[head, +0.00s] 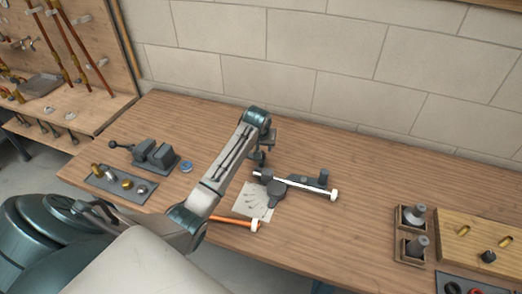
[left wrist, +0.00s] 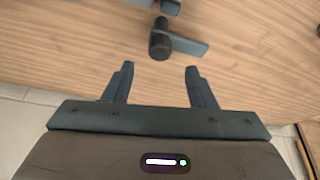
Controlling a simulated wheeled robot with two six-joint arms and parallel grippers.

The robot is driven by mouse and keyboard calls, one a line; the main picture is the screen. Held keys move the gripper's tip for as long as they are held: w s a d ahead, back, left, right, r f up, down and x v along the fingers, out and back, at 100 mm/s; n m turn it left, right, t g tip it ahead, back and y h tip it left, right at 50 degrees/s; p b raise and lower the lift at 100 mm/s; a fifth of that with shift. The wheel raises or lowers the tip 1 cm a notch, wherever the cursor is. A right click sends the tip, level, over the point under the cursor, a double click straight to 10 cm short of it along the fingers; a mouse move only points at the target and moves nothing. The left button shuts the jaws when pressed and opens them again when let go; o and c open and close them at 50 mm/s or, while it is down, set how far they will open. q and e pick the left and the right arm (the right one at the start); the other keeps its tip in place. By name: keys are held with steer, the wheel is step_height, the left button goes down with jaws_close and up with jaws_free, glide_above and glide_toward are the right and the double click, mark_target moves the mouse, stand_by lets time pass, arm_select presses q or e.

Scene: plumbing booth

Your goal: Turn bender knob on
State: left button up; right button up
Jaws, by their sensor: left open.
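The dark grey bender (head: 276,196) stands on the wooden bench, with a long white bar (head: 310,187) lying across it. My left gripper (head: 262,157) is over the bench just behind the bender, partly hidden by its own arm. In the left wrist view my left gripper (left wrist: 158,82) is open and empty. A dark round knob-like post (left wrist: 158,46) with a flat bar (left wrist: 187,44) lies ahead of the gap between the fingers, apart from both. It looks like part of the bender, but I cannot tell which part. My right gripper is out of view.
A vise (head: 155,157) and a grey tray (head: 107,182) of fittings are at the left. A copper-coloured pipe (head: 233,221) lies near a printed sheet (head: 251,205). Small wooden boxes (head: 409,250) stand at the right. A block wall (head: 330,50) bounds the bench behind.

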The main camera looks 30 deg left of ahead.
arm_select(q)
steer(key=shift+p+x, duration=0.65)
steer(key=shift+x, duration=2.45)
steer(key=shift+c, duration=0.4)
jaws_close()
